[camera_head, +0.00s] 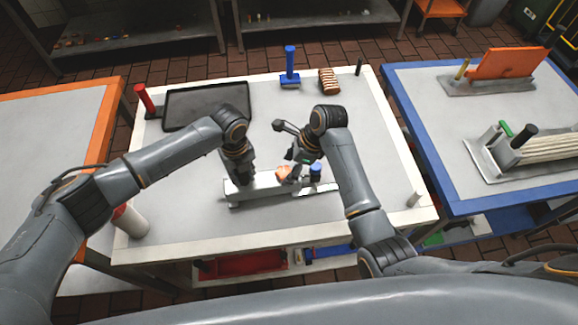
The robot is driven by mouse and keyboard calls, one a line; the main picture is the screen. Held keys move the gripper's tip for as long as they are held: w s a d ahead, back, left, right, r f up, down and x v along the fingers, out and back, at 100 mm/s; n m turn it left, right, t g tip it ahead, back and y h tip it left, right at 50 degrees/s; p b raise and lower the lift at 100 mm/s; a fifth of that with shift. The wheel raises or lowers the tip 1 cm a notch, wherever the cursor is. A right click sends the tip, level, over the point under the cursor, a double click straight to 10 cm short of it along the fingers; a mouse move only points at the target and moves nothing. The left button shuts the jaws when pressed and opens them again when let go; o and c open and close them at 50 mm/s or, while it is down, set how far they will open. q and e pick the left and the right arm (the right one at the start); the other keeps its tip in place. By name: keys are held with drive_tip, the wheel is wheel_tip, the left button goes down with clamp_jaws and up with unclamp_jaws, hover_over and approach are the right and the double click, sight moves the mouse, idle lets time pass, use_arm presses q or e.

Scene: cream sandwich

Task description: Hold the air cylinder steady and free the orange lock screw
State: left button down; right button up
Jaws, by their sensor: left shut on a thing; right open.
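A pale grey elongated device (262,190), which looks like the air cylinder, lies across the middle of the white-framed table. A salmon-orange part (284,173) sits on its middle; I cannot tell for sure that it is the orange lock screw. A blue-topped part (315,168) stands just right of it. My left gripper (243,178) points down at the device's left part and is shut on it; its fingertips are mostly hidden. My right gripper (298,155) is open, just above and behind the orange part. Whether it touches anything is too small to tell.
A black tray (206,106) lies at the back left beside a red-handled tool (145,98). A blue-handled tool (290,65) and a brown ridged item (328,81) are at the back. The table's right side is mostly free.

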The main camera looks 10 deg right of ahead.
drive_tip(key=shift+f, duration=0.15)
drive_tip(key=shift+c, duration=0.4)
drive_tip(key=c, duration=1.1)
drive_tip(key=shift+w, duration=0.1)
